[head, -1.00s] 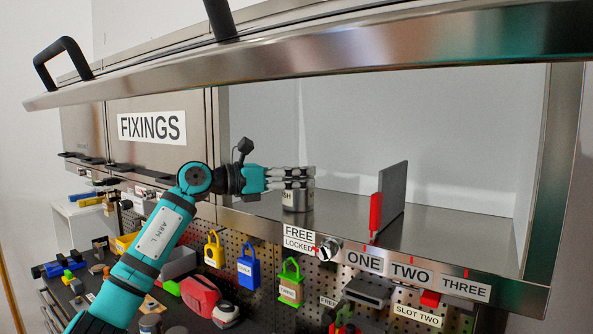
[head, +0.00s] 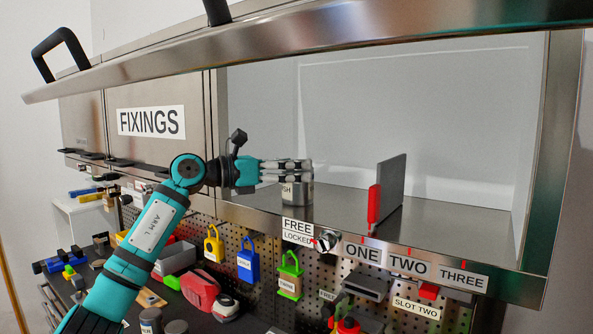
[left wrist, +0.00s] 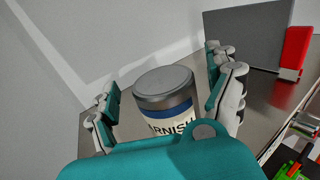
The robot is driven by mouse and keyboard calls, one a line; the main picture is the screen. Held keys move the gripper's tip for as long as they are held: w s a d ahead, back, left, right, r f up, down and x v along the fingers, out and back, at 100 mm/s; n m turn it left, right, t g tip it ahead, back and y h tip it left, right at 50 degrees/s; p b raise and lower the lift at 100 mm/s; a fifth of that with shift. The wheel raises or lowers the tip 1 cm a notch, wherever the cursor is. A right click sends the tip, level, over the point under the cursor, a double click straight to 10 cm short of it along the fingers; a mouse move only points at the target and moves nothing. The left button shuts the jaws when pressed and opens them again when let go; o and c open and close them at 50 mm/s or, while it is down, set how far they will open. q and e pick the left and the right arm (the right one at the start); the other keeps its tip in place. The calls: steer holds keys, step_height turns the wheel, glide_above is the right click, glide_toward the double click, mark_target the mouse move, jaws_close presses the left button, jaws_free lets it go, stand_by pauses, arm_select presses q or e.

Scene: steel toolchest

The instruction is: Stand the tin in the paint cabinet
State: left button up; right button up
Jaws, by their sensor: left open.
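The tin (head: 297,193) stands upright on the steel floor of the open paint cabinet (head: 330,200), near its left side. In the left wrist view the tin (left wrist: 165,95) has a grey lid, a blue band and a label ending in "ARNISH". My left gripper (head: 300,171) reaches in from the left at the height of the tin's top. In the left wrist view its fingers (left wrist: 168,100) are spread on both sides of the tin, with gaps visible. My right gripper is not in view.
A grey divider (head: 393,190) with a red edge (head: 374,203) stands right of the tin. A raised steel door (head: 330,50) overhangs the opening. Below are a knob (head: 327,240), padlocks (head: 248,262) on a pegboard and a cluttered bench. The cabinet's right part is empty.

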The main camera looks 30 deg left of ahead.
arm_select(q)
steer(key=b+v, duration=0.4)
steer(key=v, duration=0.7)
steer(key=shift+f, duration=0.1)
